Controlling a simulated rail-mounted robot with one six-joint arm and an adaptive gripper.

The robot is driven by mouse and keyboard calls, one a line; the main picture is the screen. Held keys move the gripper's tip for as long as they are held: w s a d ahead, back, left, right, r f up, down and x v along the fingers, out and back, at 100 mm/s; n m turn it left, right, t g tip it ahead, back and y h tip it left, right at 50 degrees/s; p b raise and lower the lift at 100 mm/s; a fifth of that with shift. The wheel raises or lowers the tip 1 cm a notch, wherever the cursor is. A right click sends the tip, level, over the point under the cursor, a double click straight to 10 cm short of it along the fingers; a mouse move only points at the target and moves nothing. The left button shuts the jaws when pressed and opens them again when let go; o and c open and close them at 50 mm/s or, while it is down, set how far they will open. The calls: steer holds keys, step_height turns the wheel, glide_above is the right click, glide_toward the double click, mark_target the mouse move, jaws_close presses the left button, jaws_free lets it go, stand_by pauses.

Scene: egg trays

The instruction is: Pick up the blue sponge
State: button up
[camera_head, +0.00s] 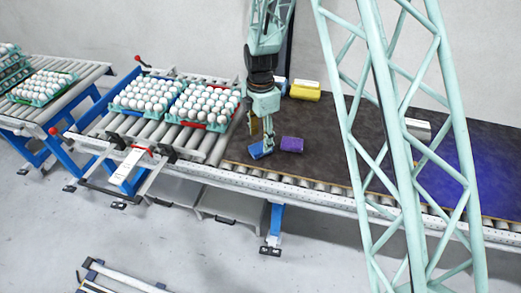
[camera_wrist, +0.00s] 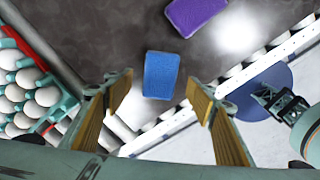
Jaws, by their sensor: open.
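The blue sponge (camera_wrist: 161,75) lies on the dark table surface, ahead of my gripper and between the lines of its two fingers in the wrist view. In the head view the blue sponge (camera_head: 256,152) shows partly, beside my gripper's fingers. My gripper (camera_wrist: 160,97) is open, with wooden-coloured finger pads spread apart and nothing between them. In the head view my gripper (camera_head: 262,135) points down over the sponge. I cannot tell the exact height gap.
A purple sponge (camera_head: 292,144) lies just right of the blue one. Egg trays (camera_head: 201,103) stand on rollers to the left. A yellow sponge (camera_head: 305,92) and white items lie farther back. The table's metal front rail (camera_head: 300,188) runs close by.

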mark_target(261, 147)
steer(key=shift+f, duration=2.05)
steer(key=shift+c, duration=0.6)
steer(key=c, duration=0.9)
steer(key=shift+r, duration=0.15)
steer(key=shift+s+r, duration=0.1)
steer(key=shift+r, duration=1.65)
steer(key=s+d, duration=0.1)
steer(key=s, duration=0.4)
steer(key=s+d+r, duration=0.1)
steer(key=s+d, duration=0.1)
steer(key=s, duration=0.3)
steer(key=s+d, duration=0.1)
steer(key=s, duration=0.4)
steer(key=shift+s+d+r, duration=0.15)
steer(key=shift+d, duration=0.05)
